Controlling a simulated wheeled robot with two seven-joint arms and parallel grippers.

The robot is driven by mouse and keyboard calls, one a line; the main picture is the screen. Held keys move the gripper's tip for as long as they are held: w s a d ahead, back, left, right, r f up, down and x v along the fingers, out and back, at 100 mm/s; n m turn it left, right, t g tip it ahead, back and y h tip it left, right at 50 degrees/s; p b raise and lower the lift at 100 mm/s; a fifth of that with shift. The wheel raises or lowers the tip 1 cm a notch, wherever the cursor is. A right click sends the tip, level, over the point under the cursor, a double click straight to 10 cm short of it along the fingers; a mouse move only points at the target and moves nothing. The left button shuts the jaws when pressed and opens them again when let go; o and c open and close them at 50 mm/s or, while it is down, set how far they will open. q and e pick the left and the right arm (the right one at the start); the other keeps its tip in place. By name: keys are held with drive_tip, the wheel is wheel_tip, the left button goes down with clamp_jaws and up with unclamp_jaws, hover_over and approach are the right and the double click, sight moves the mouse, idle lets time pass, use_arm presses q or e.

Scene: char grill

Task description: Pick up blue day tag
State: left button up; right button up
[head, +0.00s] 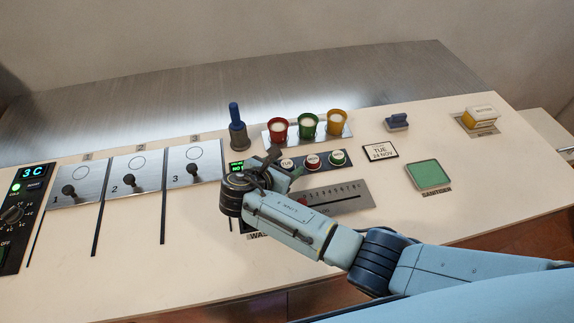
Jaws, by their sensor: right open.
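A row of round day tags lies on a dark strip right of centre in the head view. The leftmost, seemingly the blue day tag (287,162), has a white face with small lettering; its rim colour is hard to make out. A red tag (313,161) and a green tag (337,158) lie to its right. My right gripper (281,164) is open, with its dark fingers close beside the leftmost tag, partly covering that end of the strip. I cannot tell whether they touch it. My left gripper is not in view.
Red (278,130), green (308,126) and yellow (337,123) cups stand on a tray behind the tags. A blue-handled tool (237,127) stands left of them. A date card (380,152) reads TUE 24 NOV. A slotted scale plate (340,197) and a green sanitizer pad (428,175) lie nearby.

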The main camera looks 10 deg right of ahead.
drive_tip(key=shift+c, duration=0.2)
drive_tip(key=c, duration=1)
drive_tip(key=shift+c, duration=0.2)
